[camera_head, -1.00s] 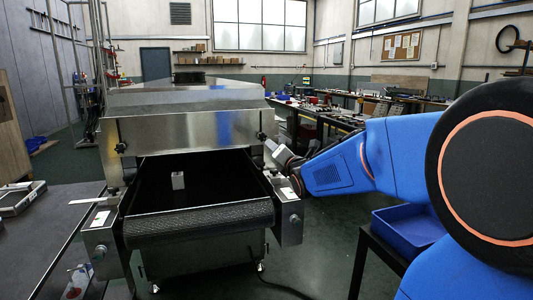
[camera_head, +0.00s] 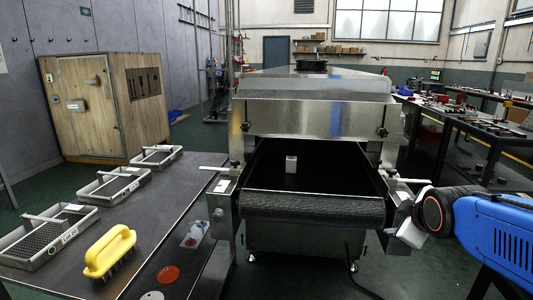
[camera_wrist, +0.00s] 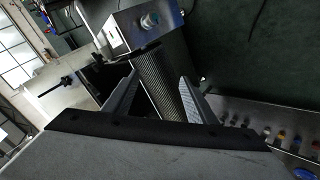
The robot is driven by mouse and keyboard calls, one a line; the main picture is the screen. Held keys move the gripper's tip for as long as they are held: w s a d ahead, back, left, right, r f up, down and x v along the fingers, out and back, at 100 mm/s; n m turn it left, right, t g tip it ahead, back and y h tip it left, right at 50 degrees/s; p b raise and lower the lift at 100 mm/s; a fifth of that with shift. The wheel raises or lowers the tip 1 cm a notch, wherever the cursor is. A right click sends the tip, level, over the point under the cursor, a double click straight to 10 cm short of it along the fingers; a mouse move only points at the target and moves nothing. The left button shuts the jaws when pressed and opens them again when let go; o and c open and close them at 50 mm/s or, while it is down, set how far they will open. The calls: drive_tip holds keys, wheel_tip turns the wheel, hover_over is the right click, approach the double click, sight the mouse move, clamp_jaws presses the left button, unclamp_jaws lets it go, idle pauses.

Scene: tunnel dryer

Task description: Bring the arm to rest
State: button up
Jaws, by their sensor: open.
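My arm comes in from the right edge of the head view, with a black wrist joint and a pale gripper body beside the right front corner of the dryer. My gripper (camera_wrist: 160,88) shows in the wrist view with its two fingers spread apart. Nothing is seen between the fingers; the dryer's dark mesh belt lies beyond them. In the head view the fingertips cannot be made out clearly.
The steel tunnel dryer (camera_head: 315,116) fills the middle. A dark table (camera_head: 165,220) at left bears three metal trays, a yellow-handled brush (camera_head: 110,250) and a red disc (camera_head: 168,275). A wooden cabinet (camera_head: 95,105) stands behind it. Cluttered benches (camera_head: 470,125) are at right.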

drive_tip(key=s+a+f+m+g, duration=0.1)
drive_tip(key=s+f+m, duration=0.1)
drive_tip(key=s, duration=0.4)
drive_tip(key=s+a+f+m+g+y, duration=0.1)
drive_tip(key=s+a+f+m+g, duration=0.1)
drive_tip(key=s, duration=0.5)
drive_tip(key=s+a+f+m+g, duration=0.2)
drive_tip(key=s+f+m, duration=0.2)
drive_tip(key=s+m, duration=0.1)
drive_tip(key=shift+s+a+m+y, duration=0.2)
drive_tip(key=shift+s+m+y, duration=0.15)
drive_tip(key=shift+s, duration=0.35)
